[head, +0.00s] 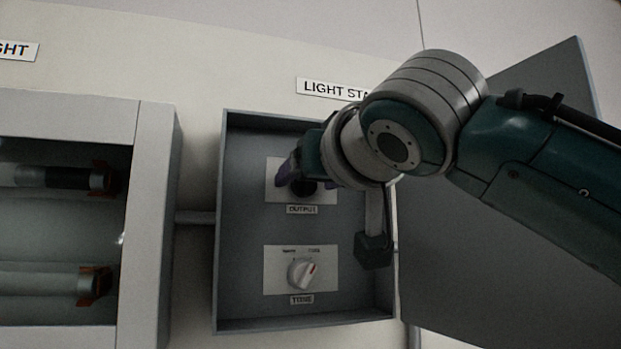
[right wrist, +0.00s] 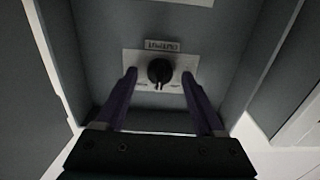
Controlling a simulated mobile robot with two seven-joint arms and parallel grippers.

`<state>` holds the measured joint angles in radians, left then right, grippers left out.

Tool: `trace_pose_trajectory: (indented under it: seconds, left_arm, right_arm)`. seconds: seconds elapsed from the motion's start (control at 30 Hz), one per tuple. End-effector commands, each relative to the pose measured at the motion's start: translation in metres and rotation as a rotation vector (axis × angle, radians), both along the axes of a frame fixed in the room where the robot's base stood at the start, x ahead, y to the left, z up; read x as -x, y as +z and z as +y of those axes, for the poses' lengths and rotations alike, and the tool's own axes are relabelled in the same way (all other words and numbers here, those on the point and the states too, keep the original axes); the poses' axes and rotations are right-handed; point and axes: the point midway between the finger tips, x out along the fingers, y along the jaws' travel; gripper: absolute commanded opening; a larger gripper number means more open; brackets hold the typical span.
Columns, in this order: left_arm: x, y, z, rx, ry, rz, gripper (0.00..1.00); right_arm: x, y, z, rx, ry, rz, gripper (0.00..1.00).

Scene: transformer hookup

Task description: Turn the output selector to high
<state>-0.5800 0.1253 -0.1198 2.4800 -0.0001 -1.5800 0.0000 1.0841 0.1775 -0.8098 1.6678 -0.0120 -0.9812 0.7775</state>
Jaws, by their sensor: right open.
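The output selector (right wrist: 160,71) is a black round knob on a light plate, under an upside-down label in the right wrist view. In the head view the knob (head: 303,187) is mostly hidden behind my right gripper (head: 290,175), above the OUTPUT label (head: 301,209). My right gripper (right wrist: 162,88) is open, with its two purple fingers on either side of the knob. Gaps show between the fingers and the knob, and I see no contact. The setting marks on the plate are too small to read. My left gripper is not in view.
The selector is inside an open grey box (head: 227,240) with raised side walls. A white TONE knob (head: 301,273) sits below it. The box's open door (head: 480,260) is at the right. A cabinet with tubes (head: 150,220) stands at the left.

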Motion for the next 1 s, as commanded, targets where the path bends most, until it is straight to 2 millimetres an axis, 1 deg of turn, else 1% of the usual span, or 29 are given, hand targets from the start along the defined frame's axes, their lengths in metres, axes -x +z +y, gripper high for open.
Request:
trace_pose_trajectory:
  seconds: [0.33, 0.9, 0.97, 1.0]
  left_arm:
    - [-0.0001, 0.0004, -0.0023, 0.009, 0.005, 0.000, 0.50]
    - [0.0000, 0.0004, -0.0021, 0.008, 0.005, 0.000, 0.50]
    - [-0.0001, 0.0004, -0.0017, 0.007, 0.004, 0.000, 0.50]
    - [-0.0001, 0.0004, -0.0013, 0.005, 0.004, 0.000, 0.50]
  right_arm:
    - [-0.0029, 0.0001, 0.0011, 0.000, 0.000, -0.001, 0.70]
    - [-0.0028, -0.0001, 0.0007, 0.000, 0.000, 0.000, 0.06]
    - [-0.0028, -0.0001, 0.0007, 0.000, 0.000, 0.000, 0.00]
    - [-0.0028, -0.0001, 0.0007, 0.000, 0.000, 0.000, 0.00]
